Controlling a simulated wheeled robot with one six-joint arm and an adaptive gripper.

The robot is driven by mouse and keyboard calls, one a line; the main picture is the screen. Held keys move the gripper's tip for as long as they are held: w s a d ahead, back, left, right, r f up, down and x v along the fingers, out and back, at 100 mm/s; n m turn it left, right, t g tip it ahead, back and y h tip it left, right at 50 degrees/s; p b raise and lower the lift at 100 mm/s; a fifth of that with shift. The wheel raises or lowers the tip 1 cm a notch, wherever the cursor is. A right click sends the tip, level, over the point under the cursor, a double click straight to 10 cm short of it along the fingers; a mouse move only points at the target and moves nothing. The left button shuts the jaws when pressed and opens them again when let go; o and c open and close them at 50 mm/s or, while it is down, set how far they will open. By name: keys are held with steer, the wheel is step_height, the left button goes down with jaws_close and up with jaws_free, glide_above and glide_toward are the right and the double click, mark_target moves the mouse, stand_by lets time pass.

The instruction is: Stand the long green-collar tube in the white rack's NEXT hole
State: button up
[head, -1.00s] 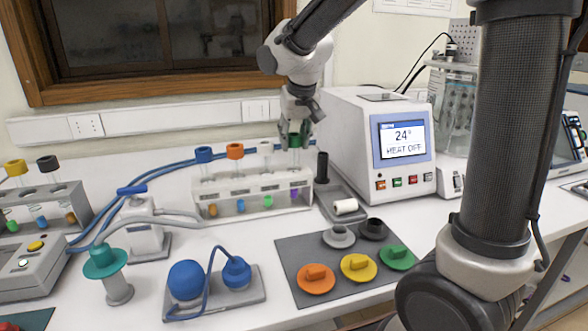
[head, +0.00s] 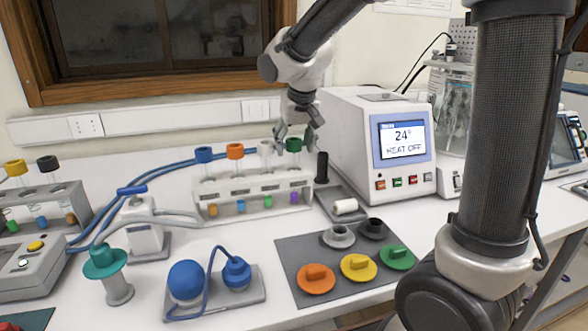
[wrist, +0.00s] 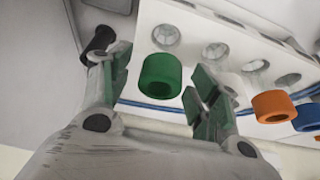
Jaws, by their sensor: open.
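The long green-collar tube (head: 293,145) stands upright at the right end of the white rack (head: 257,184). Its green collar (wrist: 160,75) lies between my fingers in the wrist view, with a visible gap on both sides. My gripper (head: 295,137) is open, pointing down at collar height; its fingers (wrist: 160,86) are spread to either side of the collar. The green tube's lower end is hard to make out.
A black upright post (head: 322,167) stands close to the rack's right end. The heater box (head: 375,145) reading 24° HEAT OFF is farther right. A grey mat (head: 294,246) with coloured knobs lies in front. Blue hoses (head: 150,180) run behind the rack.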

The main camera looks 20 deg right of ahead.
steer(key=v, duration=1.2)
steer(key=s+d+f, duration=0.4)
steer(key=s+d, duration=0.3)
steer(key=s, duration=0.4)
steer(key=s+d+f, duration=0.4)
steer(key=s+d, duration=0.3)
steer(key=s, duration=0.5)
steer(key=shift+s+d+f, duration=0.2)
steer(key=shift+d+f, duration=0.1)
steer(key=shift+d, duration=0.1)
